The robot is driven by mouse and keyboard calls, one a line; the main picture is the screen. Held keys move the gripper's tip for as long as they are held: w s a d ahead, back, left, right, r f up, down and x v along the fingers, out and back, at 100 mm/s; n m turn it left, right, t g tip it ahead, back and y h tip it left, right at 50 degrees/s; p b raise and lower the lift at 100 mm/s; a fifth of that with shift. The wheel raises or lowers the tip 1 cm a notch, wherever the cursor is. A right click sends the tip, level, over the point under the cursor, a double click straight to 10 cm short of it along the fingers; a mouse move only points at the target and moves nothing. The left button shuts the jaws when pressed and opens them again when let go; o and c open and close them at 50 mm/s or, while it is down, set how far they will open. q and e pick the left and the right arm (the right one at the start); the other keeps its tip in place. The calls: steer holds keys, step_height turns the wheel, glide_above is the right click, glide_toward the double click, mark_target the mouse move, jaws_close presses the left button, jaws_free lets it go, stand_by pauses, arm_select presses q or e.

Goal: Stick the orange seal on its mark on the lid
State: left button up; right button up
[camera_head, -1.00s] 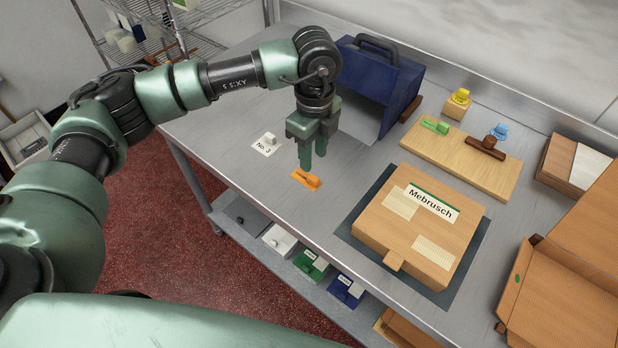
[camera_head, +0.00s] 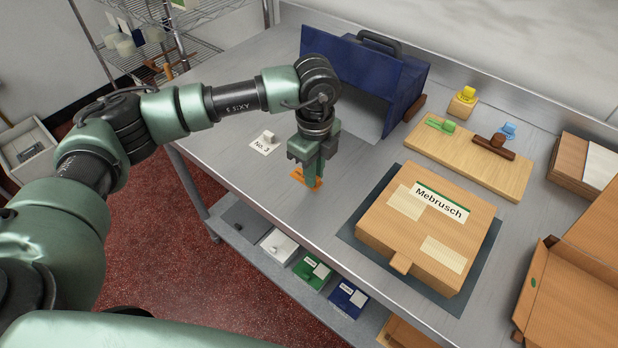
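The orange seal (camera_head: 299,177) lies flat on the grey table, left of the boxed lid. My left gripper (camera_head: 314,184) points straight down over it, with its fingertips at the seal's raised middle and hiding part of it. I cannot tell whether the fingers are closed on it. The seal appears to rest on the table. The lid (camera_head: 393,230) is the top of a closed tan box marked "Mebrusch", with two pale striped patches (camera_head: 405,202) (camera_head: 443,254). No orange mark is distinguishable. My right gripper is out of view.
The box sits on a dark mat (camera_head: 352,238). Behind it, a wooden board (camera_head: 470,160) holds a green seal (camera_head: 440,125) and a dark stamp-like piece. A blue open-fronted case (camera_head: 350,75) stands behind my gripper. An open carton (camera_head: 570,290) is at right.

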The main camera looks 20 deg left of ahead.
arm_select(q)
steer(key=shift+r, duration=0.15)
jaws_close()
steer(key=shift+r+p, duration=0.55)
steer(key=shift+r, duration=0.3)
steer(key=shift+r+p, duration=1.1)
steer(key=shift+r, duration=0.9)
